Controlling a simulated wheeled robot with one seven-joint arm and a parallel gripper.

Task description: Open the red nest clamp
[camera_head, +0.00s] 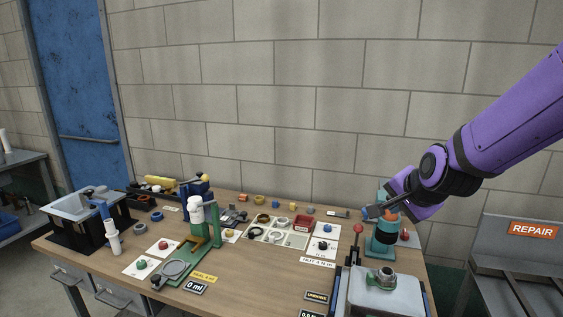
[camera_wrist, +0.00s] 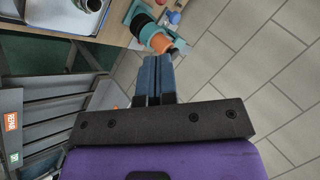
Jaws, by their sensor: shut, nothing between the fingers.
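A red-knobbed lever (camera_head: 358,229) stands upright at the left back of a grey fixture (camera_head: 405,298) at the bench's front right; it looks like the clamp handle. A metal fitting (camera_head: 382,274) sits on the fixture, which also shows at the top left of the wrist view (camera_wrist: 60,16). My gripper (camera_head: 370,212) is shut and empty, in the air above and behind the fixture. It is apart from the knob, to its upper right in the head view. In the wrist view the blue fingers (camera_wrist: 157,66) are together, close to an orange tip; contact cannot be told.
A teal stand (camera_head: 379,246) with an orange tip (camera_head: 391,215) is right under my gripper. A grey rack with a REPAIR sign (camera_head: 533,230) stands to the right. Small parts, cards and a green press (camera_head: 214,240) fill the bench's left and middle.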

